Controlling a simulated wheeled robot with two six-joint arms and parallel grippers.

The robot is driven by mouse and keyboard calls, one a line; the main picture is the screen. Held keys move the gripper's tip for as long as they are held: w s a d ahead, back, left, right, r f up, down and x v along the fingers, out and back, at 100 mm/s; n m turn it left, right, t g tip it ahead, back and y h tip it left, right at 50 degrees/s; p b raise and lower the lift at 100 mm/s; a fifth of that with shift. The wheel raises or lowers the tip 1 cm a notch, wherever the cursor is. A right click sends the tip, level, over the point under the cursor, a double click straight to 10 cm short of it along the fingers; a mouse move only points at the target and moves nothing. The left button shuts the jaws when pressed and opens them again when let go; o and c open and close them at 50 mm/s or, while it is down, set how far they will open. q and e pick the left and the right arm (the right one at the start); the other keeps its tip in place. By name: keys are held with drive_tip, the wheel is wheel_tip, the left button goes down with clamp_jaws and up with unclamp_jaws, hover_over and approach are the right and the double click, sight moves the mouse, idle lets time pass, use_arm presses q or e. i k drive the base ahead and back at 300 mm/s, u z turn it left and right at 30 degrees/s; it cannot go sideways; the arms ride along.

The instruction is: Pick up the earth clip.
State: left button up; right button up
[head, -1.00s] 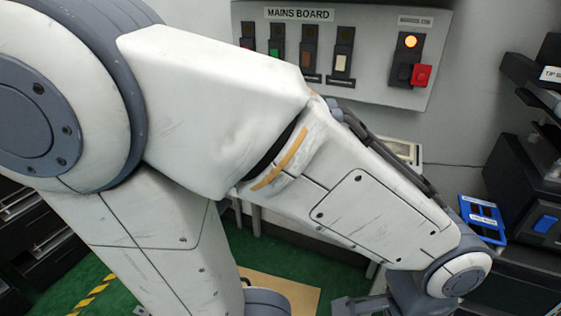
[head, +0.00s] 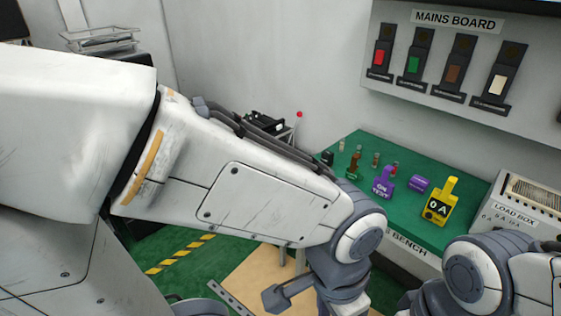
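Several small things stand on the green bench top (head: 365,146): dark, brown, green and red pieces at the back left, purple tagged pieces (head: 383,181) in the middle, and a yellow tagged piece (head: 441,202) marked "0 A" at the right. I cannot tell which of them, if any, is the earth clip. My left arm crosses the view in front of the bench.
The load box (head: 520,212) stands at the bench's right end. The mains board (head: 450,75) with coloured switches hangs on the wall behind. A small stand with a red-tipped rod (head: 298,115) is left of the bench. My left arm hides much of the floor.

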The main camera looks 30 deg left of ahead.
sight(353, 173)
drive_tip(key=u, duration=0.35)
drive_tip(key=k, duration=0.5)
drive_tip(key=z, duration=0.75)
drive_tip(key=i, duration=1.3)
drive_tip(key=u, duration=1)
drive_tip(key=i, duration=0.5)
drive_tip(key=u, duration=0.55)
